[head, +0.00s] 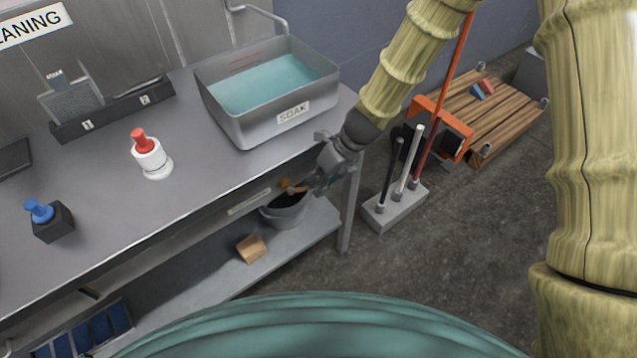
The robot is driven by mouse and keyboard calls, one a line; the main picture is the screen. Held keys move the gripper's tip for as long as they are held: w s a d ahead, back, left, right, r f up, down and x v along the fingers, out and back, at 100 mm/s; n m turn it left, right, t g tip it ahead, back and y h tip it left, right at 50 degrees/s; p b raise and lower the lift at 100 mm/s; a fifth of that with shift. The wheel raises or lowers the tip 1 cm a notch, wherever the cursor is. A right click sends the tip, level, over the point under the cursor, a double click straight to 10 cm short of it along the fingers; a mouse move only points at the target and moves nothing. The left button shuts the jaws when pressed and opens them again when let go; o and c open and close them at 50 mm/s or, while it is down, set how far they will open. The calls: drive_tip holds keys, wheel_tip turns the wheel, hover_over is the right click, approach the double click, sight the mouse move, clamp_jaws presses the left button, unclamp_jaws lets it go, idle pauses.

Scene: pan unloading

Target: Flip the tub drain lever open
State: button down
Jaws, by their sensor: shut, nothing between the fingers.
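The grey tub (265,129) marked SOAK stands at the right end of the metal bench and holds teal water. A small orange part (287,184) shows below the bench edge, above a grey bucket (287,217); it may be the drain lever, but its shape and position are unclear. My gripper (312,184) reaches down past the bench's front right corner, beside the bucket's upper right side. It is shut and empty, with its tips close to the orange part. I cannot tell whether they touch.
The bench (200,185) carries a red-topped white holder (152,161), a blue-handled stamp (50,221) and a black rack (112,110). A sponge-like block (251,248) lies on the lower shelf (215,283). Right of the bench leg stand a tool stand (394,210) and a wooden pallet (495,115).

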drive_tip(key=shift+r, duration=0.1)
drive_tip(key=p+v, duration=0.3)
drive_tip(key=v, duration=1)
drive_tip(key=shift+r+p, duration=0.3)
drive_tip(key=shift+r, duration=0.15)
drive_tip(key=shift+s+a+r, duration=0.1)
drive_tip(key=shift+s, duration=0.05)
drive_tip(key=p, duration=0.4)
drive_tip(key=shift+a+r, duration=0.1)
drive_tip(key=shift+r, duration=0.25)
drive_tip(key=shift+f+h+p, duration=0.2)
drive_tip(key=shift+h+p, duration=0.1)
drive_tip(key=shift+p, duration=0.35)
